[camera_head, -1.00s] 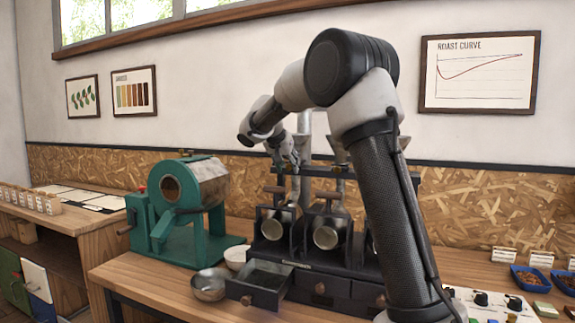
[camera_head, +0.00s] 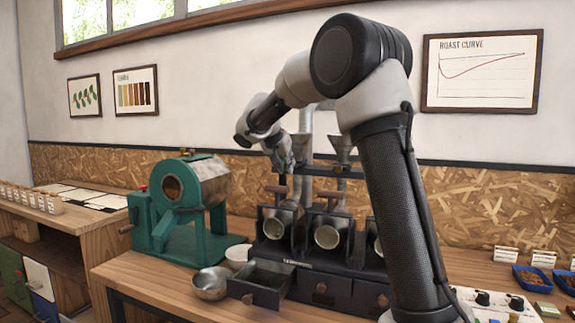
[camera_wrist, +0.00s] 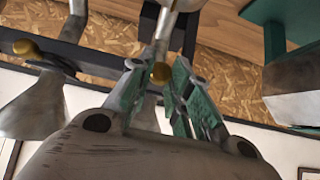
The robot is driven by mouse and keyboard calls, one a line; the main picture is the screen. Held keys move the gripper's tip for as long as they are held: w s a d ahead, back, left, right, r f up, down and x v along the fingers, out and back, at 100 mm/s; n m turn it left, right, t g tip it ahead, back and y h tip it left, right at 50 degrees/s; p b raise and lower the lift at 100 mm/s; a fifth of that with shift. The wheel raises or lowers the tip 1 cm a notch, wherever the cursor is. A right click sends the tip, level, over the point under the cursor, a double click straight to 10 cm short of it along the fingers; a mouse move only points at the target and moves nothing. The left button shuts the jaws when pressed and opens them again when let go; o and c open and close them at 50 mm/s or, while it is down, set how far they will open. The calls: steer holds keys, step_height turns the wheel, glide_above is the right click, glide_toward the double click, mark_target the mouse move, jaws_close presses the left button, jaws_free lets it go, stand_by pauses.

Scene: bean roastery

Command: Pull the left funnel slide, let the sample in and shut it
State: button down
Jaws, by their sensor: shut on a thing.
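The left funnel (camera_head: 305,122) stands over the sampler on the bench, partly hidden behind my wrist. My gripper (camera_head: 289,168) is just in front and left of its stem. In the wrist view, the green-padded fingers of my gripper (camera_wrist: 158,88) are closed on the slide's round brass knob (camera_wrist: 160,73), which shows between the tips. How far the slide is out I cannot tell. The neighbouring funnel (camera_head: 341,148) has a similar brass knob, which shows in the wrist view (camera_wrist: 26,47).
Tilted metal cups (camera_head: 328,233) sit in the black stand. A drawer (camera_head: 262,284) below is pulled open. A metal bowl (camera_head: 211,284) and a white bowl (camera_head: 237,254) stand beside it. A green roaster (camera_head: 180,215) is to the left.

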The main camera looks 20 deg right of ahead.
steer(key=c, duration=1.3)
jaws_free()
steer(key=shift+o, duration=0.2)
steer(key=shift+r, duration=0.1)
steer(key=v, duration=1.1)
steer(key=shift+s+a+r, duration=0.2)
steer(key=shift+a+r, duration=0.05)
steer(key=shift+r, duration=0.05)
